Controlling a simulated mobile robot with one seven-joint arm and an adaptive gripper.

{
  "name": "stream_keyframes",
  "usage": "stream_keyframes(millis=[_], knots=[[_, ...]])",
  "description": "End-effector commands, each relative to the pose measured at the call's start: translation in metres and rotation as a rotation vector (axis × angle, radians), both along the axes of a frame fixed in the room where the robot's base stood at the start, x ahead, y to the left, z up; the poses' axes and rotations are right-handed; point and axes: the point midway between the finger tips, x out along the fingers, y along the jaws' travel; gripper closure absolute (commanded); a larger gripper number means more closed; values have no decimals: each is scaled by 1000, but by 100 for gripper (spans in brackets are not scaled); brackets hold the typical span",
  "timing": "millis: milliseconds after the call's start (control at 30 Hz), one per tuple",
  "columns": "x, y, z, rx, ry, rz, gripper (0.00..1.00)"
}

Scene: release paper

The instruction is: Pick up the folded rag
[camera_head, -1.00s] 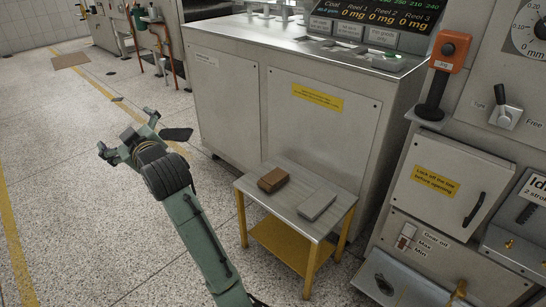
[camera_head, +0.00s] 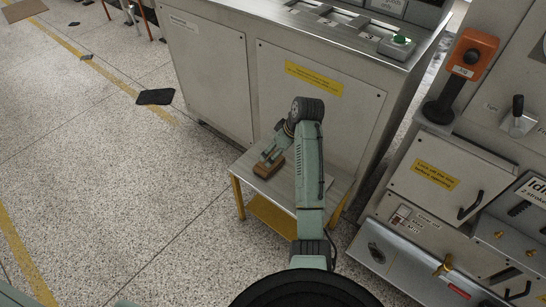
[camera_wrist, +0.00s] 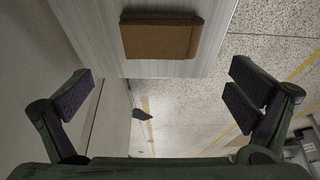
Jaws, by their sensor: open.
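A brown, block-shaped folded piece (camera_head: 266,167) lies on the left part of a small table's grey top. It also shows at the top of the wrist view (camera_wrist: 160,38). I cannot tell for sure which one is the rag. My gripper (camera_head: 272,156) is above the brown piece in the head view, partly covering it. In the wrist view my gripper (camera_wrist: 165,97) has its fingers wide apart with nothing between them. The brown piece lies above the gap, apart from both fingers.
The table (camera_head: 240,166) has a grey top and a yellow lower shelf (camera_head: 270,215). It stands close against a large grey cabinet (camera_head: 210,75). A control panel (camera_head: 445,180) is at the right. Open speckled floor lies at the left, with a dark mat (camera_head: 155,97).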

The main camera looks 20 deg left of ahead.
Motion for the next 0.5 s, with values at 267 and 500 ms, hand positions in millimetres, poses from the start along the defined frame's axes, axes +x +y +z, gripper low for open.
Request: stream_keyframes(millis=[267,500], knots=[[4,15,-38,-1,0,2,0],[6,21,-59,-1,0,0,0]])
